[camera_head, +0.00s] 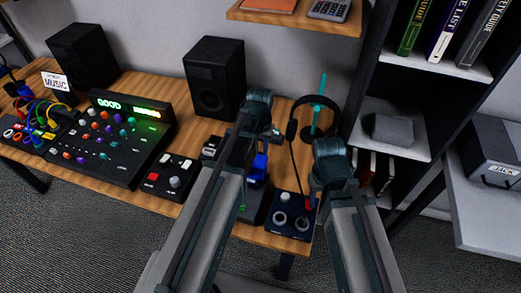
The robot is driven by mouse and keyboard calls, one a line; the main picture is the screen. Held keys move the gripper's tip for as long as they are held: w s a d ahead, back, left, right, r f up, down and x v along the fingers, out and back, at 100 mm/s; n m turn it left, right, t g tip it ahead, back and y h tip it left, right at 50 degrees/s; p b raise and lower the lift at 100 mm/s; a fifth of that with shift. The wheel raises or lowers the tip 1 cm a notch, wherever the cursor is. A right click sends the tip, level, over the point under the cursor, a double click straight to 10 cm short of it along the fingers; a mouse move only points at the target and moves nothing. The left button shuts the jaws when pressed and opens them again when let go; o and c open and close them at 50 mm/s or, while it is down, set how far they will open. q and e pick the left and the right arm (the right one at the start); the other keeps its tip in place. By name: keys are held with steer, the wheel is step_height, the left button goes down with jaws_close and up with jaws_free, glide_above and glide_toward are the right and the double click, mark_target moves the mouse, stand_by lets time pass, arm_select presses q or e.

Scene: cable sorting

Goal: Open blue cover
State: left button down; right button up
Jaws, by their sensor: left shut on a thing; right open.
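The blue cover (259,166) shows just right of my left forearm, above a dark device (254,203) near the table's front edge. My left gripper (261,152) reaches down at the cover and is shut on it; my own arm hides much of the contact. My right gripper (314,186) is open, mostly hidden by its wrist, above the right side of a dark box with knobs (290,221). A small red part (309,203) shows there, close to the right gripper.
A mixer with lit "GOOD" display (124,135) and a small button box (167,176) stand left. Two black speakers (214,77) are at the back. Headphones on a teal stand (319,108) stand behind my grippers. A dark shelf (400,137) rises at the right.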

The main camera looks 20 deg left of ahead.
arm_select(q)
steer(key=shift+s+r+p, duration=0.75)
steer(key=shift+r+p, duration=0.15)
arm_select(e)
steer(key=shift+r, duration=0.85)
arm_select(q)
steer(key=shift+f, duration=0.15)
arm_select(e)
steer(key=shift+f, duration=0.1)
arm_select(q)
steer(key=c, duration=0.7)
jaws_free()
steer(key=shift+c, duration=0.2)
step_height(320, 180, up, 14)
steer(key=p, duration=1.3)
steer(key=shift+p, duration=0.3)
arm_select(e)
step_height(320, 180, up, 14)
